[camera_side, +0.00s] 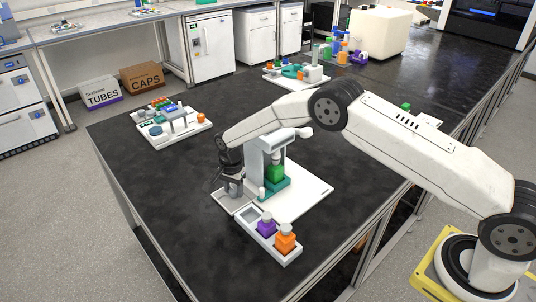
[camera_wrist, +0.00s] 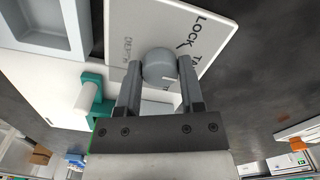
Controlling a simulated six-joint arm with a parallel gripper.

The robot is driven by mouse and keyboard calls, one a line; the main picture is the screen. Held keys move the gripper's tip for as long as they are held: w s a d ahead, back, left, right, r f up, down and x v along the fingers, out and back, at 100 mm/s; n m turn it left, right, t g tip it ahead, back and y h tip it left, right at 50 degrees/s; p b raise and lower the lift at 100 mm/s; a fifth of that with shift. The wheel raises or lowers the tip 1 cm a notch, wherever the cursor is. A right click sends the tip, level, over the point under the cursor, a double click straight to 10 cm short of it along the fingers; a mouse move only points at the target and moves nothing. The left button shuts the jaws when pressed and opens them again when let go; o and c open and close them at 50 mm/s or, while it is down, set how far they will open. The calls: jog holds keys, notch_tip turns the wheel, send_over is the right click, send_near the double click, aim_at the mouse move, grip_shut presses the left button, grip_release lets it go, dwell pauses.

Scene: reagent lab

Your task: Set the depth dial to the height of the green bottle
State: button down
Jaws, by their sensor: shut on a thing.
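The depth dial (camera_wrist: 158,64) is a round grey knob with a pale pointer line, on a light plate marked DEPTH and LOCK, with another label partly hidden. My gripper (camera_wrist: 160,72) is shut on the dial, one finger on each side. In the side view my gripper (camera_side: 233,186) is low at the left edge of the white station board (camera_side: 305,196), and it hides the dial there. The green bottle (camera_side: 275,174) stands upright on a teal base under the grey press (camera_side: 256,160), right of my gripper. The bottle is not clearly seen in the wrist view.
A pale tray (camera_side: 246,214) in front holds a purple bottle (camera_side: 266,226) and an orange bottle (camera_side: 285,239); its near-gripper compartment is empty. A teal part with a white cylinder (camera_wrist: 87,98) is close beside my left finger.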

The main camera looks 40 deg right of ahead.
aim_at(235, 190)
jog(key=shift+c, duration=1.1)
grip_release()
jog(key=shift+r, duration=0.1)
jog(key=shift+r, duration=3.85)
jog(key=shift+s+d, duration=0.1)
jog(key=shift+s+d+r+n, duration=0.2)
jog(key=shift+s+r+n, duration=0.15)
jog(key=shift+s+n, duration=0.05)
jog(key=s+d+r+n+t, duration=0.1)
jog(key=s+d+r+n, duration=0.1)
jog(key=s, duration=0.7)
jog(key=s+d+r+n, duration=0.3)
jog(key=s+n, duration=0.3)
jog(key=s, duration=0.4)
jog(key=s+d+r+n+t, duration=0.1)
jog(key=s+d+r+n, duration=0.2)
jog(key=s, duration=0.7)
jog(key=shift+s+d+r+n+t, duration=0.2)
jog(key=shift+d+n+t, duration=0.15)
jog(key=shift+n, duration=0.35)
